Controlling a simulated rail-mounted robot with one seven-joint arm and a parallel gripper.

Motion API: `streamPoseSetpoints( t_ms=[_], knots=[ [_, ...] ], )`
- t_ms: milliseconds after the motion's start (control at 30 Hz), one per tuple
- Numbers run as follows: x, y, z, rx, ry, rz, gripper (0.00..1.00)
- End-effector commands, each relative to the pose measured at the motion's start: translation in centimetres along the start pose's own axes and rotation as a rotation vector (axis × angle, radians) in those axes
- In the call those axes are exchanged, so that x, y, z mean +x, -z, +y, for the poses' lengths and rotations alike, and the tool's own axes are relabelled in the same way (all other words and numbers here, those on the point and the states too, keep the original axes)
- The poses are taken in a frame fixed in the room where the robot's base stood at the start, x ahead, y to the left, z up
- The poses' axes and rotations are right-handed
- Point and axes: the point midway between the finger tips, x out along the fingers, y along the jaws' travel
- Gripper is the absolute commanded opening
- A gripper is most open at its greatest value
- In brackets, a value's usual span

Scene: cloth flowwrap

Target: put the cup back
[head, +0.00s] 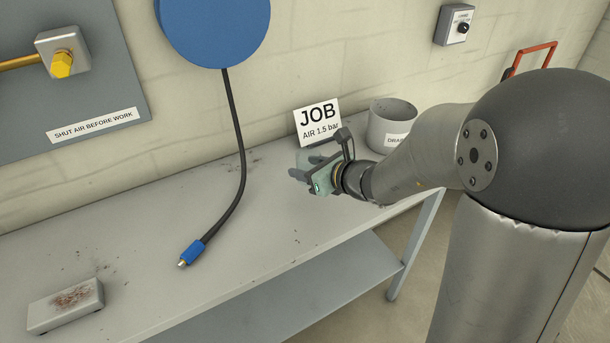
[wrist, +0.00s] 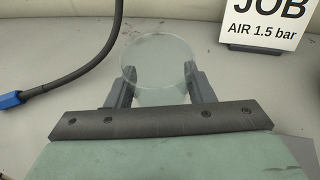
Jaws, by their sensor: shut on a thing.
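A clear, see-through cup (wrist: 158,66) shows in the wrist view between the two fingers of my gripper (wrist: 157,88), which is shut on it. I see its round rim from above. In the head view my gripper (head: 312,174) is over the bench (head: 215,225), in front of the JOB card, and the cup (head: 308,157) is faint and partly hidden by the fingers. I cannot tell whether the cup's base touches the bench.
A JOB card (head: 318,121) stands close behind the gripper, and a grey pot (head: 390,125) is to its right. A black hose (head: 240,140) with a blue end (head: 191,253) hangs to the left. A stained block (head: 66,305) lies front left. The bench between is mostly clear.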

Motion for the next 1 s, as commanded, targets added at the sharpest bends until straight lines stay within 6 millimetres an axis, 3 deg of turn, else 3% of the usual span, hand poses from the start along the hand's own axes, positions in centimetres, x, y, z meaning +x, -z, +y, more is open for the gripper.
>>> streamPoseSetpoints(
  t_ms=[100,333,500,967,1000],
  knots=[
    [1.6,1.0,-0.4,0.000,-0.001,0.000,0.21],
    [3.0,1.8,-0.8,0.000,-0.001,0.000,0.21],
    [3.9,4.1,-0.8,0.002,-0.001,0.000,0.21],
    [4.2,4.9,-0.8,-0.001,0.001,-0.002,0.21],
    [4.1,4.7,-0.8,0.000,0.001,-0.002,0.59]
  ],
)
